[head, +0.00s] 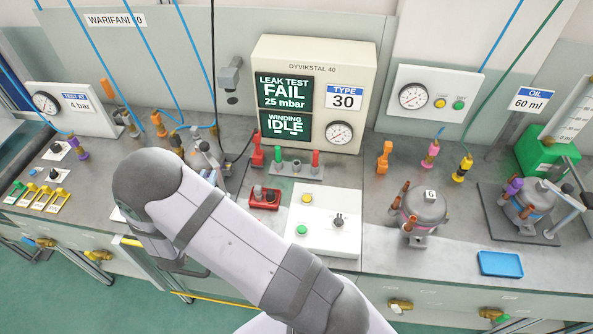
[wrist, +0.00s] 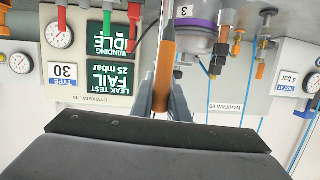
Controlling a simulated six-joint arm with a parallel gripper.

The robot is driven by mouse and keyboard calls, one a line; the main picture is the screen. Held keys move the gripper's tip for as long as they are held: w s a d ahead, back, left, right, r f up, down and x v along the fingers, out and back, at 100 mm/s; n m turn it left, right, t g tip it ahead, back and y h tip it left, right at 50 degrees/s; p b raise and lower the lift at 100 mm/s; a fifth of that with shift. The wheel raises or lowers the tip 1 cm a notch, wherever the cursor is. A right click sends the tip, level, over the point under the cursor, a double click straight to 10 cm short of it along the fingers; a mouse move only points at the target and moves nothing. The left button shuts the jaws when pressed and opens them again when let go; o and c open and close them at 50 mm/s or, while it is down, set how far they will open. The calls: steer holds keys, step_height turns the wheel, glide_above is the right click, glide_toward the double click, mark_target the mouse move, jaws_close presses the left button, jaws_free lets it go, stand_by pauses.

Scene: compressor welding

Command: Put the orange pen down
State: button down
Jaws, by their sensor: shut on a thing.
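The orange pen (wrist: 165,68) shows in the wrist view, held between the two grey fingers of my gripper (wrist: 163,98). It points away from the gripper, towards the bench at the top of that upside-down picture. Its far end lies in front of or beside a grey compressor marked 3 (wrist: 197,35); I cannot tell if they touch. In the head view my own arm hides the gripper and the pen.
A tester panel (head: 345,60) reads leak test FAIL and winding IDLE. In the head view, compressor 6 (head: 424,207) stands right of a white button panel (head: 322,232). A blue tray (head: 500,264) lies near the front edge. Some bare bench shows between them.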

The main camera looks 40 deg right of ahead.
steer(key=w+d+r+y+b, duration=0.1)
steer(key=w+r, duration=0.1)
steer(key=w, duration=0.1)
steer(key=w+d+r+n+t+b, duration=0.1)
steer(key=w+d+r, duration=0.1)
steer(key=w, duration=0.1)
steer(key=w+d+r+n+y+b, duration=0.1)
steer(key=w+d+r, duration=0.1)
steer(key=w, duration=0.1)
steer(key=shift+d+r+t+y, duration=0.1)
steer(key=shift+r+t+y, duration=0.05)
steer(key=shift+t+y, duration=0.15)
steer(key=w+d+f+n+y+b, duration=0.1)
steer(key=d+f+b, duration=0.1)
steer(key=d+b, duration=0.45)
steer(key=w+d+f+n+y+b, duration=0.15)
steer(key=d+b, duration=0.25)
steer(key=d, duration=0.6)
steer(key=s+d+f+b, duration=0.2)
steer(key=s+d, duration=0.1)
steer(key=d, duration=0.2)
steer(key=s+d+f+m+g+h+b, duration=0.1)
steer(key=s+d+f+b, duration=0.1)
steer(key=d, duration=0.4)
steer(key=shift+s+d+f+b, duration=0.3)
steer(key=shift+s+f+b, duration=0.05)
steer(key=shift+s, duration=0.5)
steer(key=shift+m, duration=0.25)
